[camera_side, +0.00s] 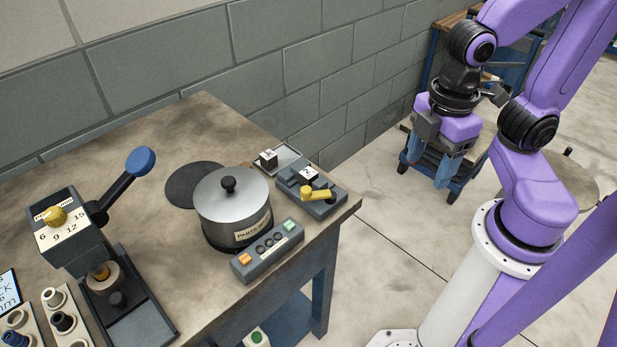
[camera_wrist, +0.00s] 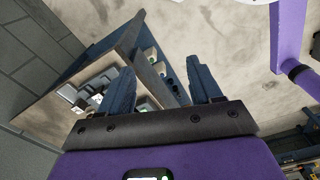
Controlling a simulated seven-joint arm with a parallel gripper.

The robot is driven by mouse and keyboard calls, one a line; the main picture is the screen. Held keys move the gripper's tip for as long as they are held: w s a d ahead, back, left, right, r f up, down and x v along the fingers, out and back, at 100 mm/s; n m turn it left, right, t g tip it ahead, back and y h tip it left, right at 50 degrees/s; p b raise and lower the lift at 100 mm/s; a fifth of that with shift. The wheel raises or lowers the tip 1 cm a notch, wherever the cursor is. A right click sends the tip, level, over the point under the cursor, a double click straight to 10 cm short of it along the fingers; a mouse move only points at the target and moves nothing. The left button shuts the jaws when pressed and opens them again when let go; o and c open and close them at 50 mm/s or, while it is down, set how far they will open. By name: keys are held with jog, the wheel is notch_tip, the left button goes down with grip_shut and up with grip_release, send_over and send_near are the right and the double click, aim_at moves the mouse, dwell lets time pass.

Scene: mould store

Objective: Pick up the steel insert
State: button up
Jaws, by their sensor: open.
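My gripper (camera_side: 428,168) hangs to the right of the workbench (camera_side: 150,130), out over the floor. Its two blue fingers are apart with nothing between them; they also show in the wrist view (camera_wrist: 160,68). No part is plainly marked as the steel insert. A small pale block (camera_side: 268,158) sits at the left end of a shallow metal tray (camera_side: 288,156) at the bench's back right. Another small block marked "2" (camera_side: 308,174) sits in a grey fixture with a yellow handle (camera_side: 320,193). I cannot tell which one is the insert.
A lidded steel pot (camera_side: 233,208) stands left of the fixture, with a button box (camera_side: 267,250) in front. A lever press (camera_side: 78,245) with a dial stands at the left. A block wall runs behind the bench. Floor lies open between bench and arm.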

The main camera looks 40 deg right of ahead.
jog(key=w+a+r+n, duration=0.2)
jog(key=w+a+n, duration=0.3)
jog(key=w+n, duration=0.5)
jog(key=r+n, duration=0.1)
jog(key=n, duration=1.1)
send_over(308, 172)
notch_tip(308, 172, down, 17)
jog(key=shift+s+f, duration=0.1)
grip_shut()
jog(key=shift+r, duration=0.2)
notch_tip(308, 172, up, 14)
